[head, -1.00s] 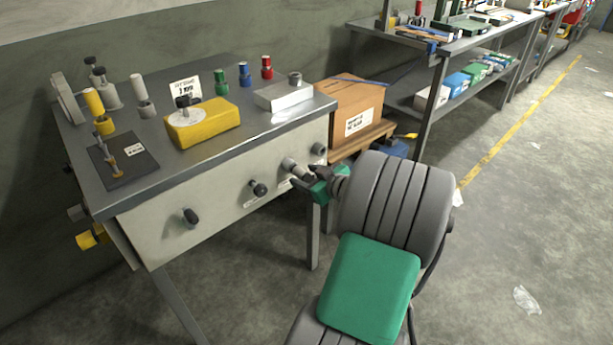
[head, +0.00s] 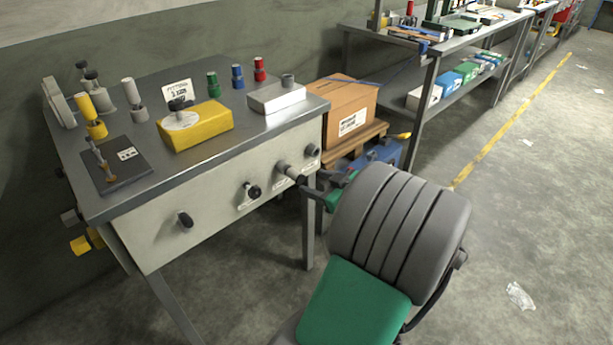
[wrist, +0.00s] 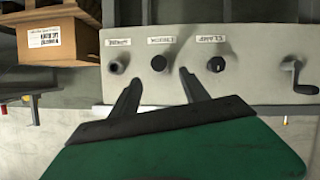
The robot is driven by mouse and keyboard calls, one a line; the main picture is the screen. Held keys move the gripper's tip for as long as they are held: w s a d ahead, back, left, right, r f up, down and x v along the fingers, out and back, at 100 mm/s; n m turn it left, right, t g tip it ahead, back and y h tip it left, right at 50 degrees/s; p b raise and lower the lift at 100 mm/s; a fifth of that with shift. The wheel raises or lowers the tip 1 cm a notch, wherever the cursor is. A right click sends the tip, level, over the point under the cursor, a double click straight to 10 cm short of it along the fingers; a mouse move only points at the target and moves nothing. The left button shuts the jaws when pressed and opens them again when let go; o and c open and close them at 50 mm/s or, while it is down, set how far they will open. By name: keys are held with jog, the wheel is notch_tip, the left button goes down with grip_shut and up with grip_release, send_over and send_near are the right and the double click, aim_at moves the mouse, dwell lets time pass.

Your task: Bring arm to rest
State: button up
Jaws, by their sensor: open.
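My arm, grey and ribbed with a green panel, stands at the lower right of the head view. My gripper (wrist: 158,88) shows in the wrist view with its two dark fingers apart and nothing between them. The middle knob (wrist: 158,63) lies just beyond the gap between the fingertips. In the head view the gripper is partly hidden behind my arm, near the right end of the panel. I cannot tell the exact gap to the panel.
The metal workbench (head: 210,140) carries a yellow box (head: 195,126), a white block (head: 277,97) and several coloured cylinders. A cardboard box (head: 342,104) sits on a pallet beside it. Shelving (head: 425,95) stands behind. The floor (head: 540,200) at right is mostly open.

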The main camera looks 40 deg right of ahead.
jog(key=w+a+r+g+y+p, duration=0.1)
jog(key=a+r+g+p, duration=0.2)
jog(key=a, duration=0.4)
jog(key=w+a+r+n+g+y+p, duration=0.1)
jog(key=a+r+p, duration=0.1)
jog(key=a+p, duration=0.35)
jog(key=w+a+r+g+y+p, duration=0.1)
jog(key=a+r+g+p, duration=0.15)
jog(key=a, duration=0.55)
jog(key=s+a+r+m+g+h+p, duration=0.2)
jog(key=s+a+r+g+p, duration=0.2)
jog(key=s+a+r+p, duration=0.2)
jog(key=s+a+r, duration=0.2)
jog(key=s+a, duration=0.2)
jog(key=shift+a+r+m, duration=0.3)
jog(key=shift+m, duration=0.1)
